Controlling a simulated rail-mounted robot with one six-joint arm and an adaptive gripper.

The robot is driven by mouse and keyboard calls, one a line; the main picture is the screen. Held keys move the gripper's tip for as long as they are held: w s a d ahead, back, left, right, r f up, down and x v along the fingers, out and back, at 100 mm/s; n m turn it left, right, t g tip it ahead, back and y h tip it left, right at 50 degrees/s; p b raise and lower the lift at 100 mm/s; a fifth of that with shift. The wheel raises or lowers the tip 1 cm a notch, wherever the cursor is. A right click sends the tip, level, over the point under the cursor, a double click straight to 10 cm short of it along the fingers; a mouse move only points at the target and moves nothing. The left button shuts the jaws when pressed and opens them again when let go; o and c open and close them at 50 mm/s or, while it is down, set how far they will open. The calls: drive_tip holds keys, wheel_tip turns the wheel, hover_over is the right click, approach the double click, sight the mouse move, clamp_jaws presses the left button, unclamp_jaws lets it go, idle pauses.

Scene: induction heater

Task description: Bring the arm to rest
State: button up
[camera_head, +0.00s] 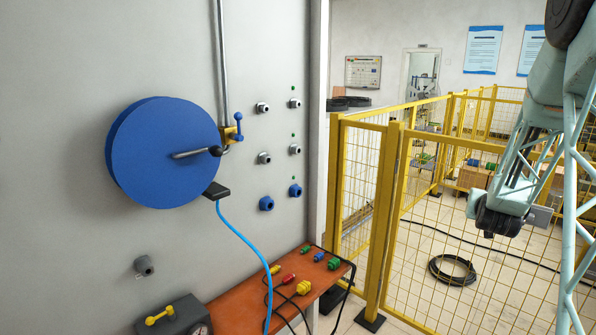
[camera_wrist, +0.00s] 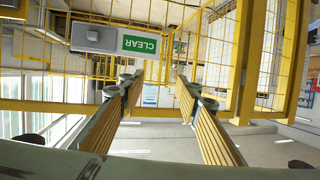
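My arm hangs at the right of the head view, in front of the yellow fence, clear of the panel and shelf. My gripper shows in the wrist view (camera_wrist: 157,88). Its two ribbed, yellowish finger pads stand apart with nothing between them. It is open and touches nothing that I can see. In the head view a dark end of my arm hangs in front of the fence, but the fingers cannot be made out there.
A grey panel (camera_head: 60,60) with a blue disc (camera_head: 155,150) stands left. An orange shelf (camera_head: 232,305) holds several coloured connectors. Yellow mesh fencing (camera_head: 440,230) stands close to my arm. A coiled black hose (camera_head: 452,270) lies on the floor. A green CLEAR sign (camera_wrist: 140,44) shows in the wrist view.

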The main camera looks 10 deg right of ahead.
drive_tip(key=s+a+r+n+g+y, duration=0.15)
drive_tip(key=s+a+r, duration=0.3)
drive_tip(key=a, duration=0.65)
drive_tip(key=s+a+r+n+g+y, duration=0.1)
drive_tip(key=s+a+r+y, duration=0.2)
drive_tip(key=s+a, duration=0.55)
drive_tip(key=s+a+r+n+g+y, duration=0.1)
drive_tip(key=s+a+r+n+y, duration=0.2)
drive_tip(key=a, duration=1)
drive_tip(key=s+a+g, duration=0.1)
drive_tip(key=s+a, duration=0.4)
drive_tip(key=s, duration=0.8)
drive_tip(key=s+a+n+g, duration=0.1)
drive_tip(key=s+a, duration=0.5)
drive_tip(key=s, duration=0.7)
drive_tip(key=s+a+n+g+y, duration=0.1)
drive_tip(key=s+a, duration=0.5)
drive_tip(key=s, duration=0.7)
drive_tip(key=shift+g, duration=0.75)
drive_tip(key=shift+a+f, duration=0.1)
drive_tip(key=shift+f, duration=0.05)
